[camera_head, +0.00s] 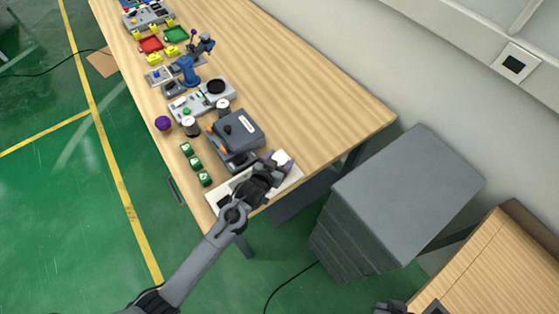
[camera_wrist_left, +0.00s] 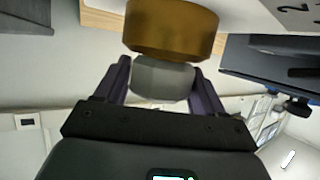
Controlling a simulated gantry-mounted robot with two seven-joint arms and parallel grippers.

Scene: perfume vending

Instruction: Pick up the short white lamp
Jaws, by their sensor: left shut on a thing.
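My left gripper (camera_head: 277,167) is at the near right end of the table, over a white board. Its two purple-grey fingers are shut on the short white lamp (camera_head: 283,157). In the left wrist view the lamp's pale grey-white rounded part (camera_wrist_left: 163,80) sits between the fingers. A wider amber-brown round part adjoins it, farther from the palm. I cannot tell whether the lamp touches the board. A dark part of my right arm (camera_head: 390,307) shows at the bottom edge; its fingers are not clear.
A dark grey machine (camera_head: 238,130) stands just behind my left gripper. Several green blocks (camera_head: 195,163) line the table's left edge. Two white-and-dark cylinders (camera_head: 190,126) stand nearby. The wooden table (camera_head: 310,105) is clear to the right. A grey cabinet (camera_head: 410,185) stands beyond its end.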

